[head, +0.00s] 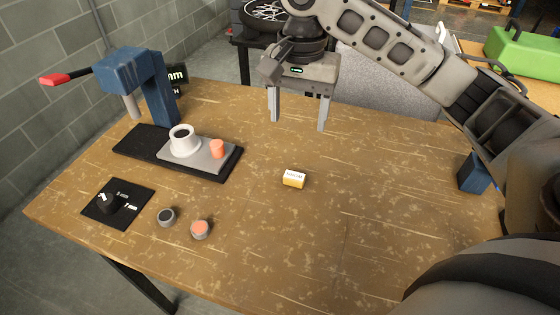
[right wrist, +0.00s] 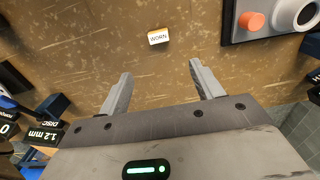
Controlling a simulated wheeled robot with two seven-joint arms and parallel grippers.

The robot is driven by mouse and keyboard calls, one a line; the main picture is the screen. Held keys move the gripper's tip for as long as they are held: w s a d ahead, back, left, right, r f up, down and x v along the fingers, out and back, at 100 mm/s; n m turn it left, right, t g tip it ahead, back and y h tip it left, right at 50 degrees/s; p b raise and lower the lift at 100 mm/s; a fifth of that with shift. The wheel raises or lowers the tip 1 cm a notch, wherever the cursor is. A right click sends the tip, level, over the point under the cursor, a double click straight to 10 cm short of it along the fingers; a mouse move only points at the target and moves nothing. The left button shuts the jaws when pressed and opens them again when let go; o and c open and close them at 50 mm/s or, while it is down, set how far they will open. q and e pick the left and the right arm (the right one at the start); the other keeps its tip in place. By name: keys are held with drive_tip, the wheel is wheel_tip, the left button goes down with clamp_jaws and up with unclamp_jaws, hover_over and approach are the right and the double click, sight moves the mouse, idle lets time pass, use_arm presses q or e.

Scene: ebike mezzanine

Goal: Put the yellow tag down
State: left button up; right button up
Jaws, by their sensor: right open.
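The yellow tag (head: 293,179) is a small block with a white top and dark lettering. It lies on the middle of the wooden table. In the right wrist view the tag (right wrist: 158,37) reads "WORN" and lies beyond the fingertips, apart from them. My right gripper (head: 299,125) is open and empty above the back part of the table, behind the tag in the head view. Its two fingers also show in the right wrist view (right wrist: 160,72) with nothing between them. My left gripper is in neither view.
A blue press (head: 150,85) with a red-tipped lever stands at the back left. Before it, a black base (head: 135,146) carries a grey plate with a white ring and an orange cylinder. A black dial plate (head: 130,198) and two small round pieces lie front left.

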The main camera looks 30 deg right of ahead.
wheel_tip(320, 180, down, 4)
drive_tip(key=s+f+b, duration=0.1)
drive_tip(key=b, duration=0.2)
hover_over(295, 174)
drive_tip(key=f, duration=0.3)
drive_tip(key=shift+s+f, duration=0.25)
drive_tip(key=shift+f, duration=0.05)
drive_tip(key=f+b, duration=0.1)
drive_tip(key=f, duration=0.4)
drive_tip(key=shift+w+f, duration=0.1)
drive_tip(key=shift+w, duration=0.1)
drive_tip(key=shift+f, duration=0.35)
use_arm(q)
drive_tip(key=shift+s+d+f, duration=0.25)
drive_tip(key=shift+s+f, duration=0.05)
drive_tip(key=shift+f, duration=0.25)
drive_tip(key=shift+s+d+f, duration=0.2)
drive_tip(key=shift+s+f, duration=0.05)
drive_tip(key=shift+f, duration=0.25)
use_arm(e)
drive_tip(key=shift+c, duration=0.3)
drive_tip(key=c, duration=1)
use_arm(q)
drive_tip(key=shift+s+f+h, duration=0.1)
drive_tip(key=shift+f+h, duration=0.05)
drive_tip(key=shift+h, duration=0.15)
use_arm(e)
drive_tip(key=shift+c, duration=0.4)
drive_tip(key=shift+r, duration=0.15)
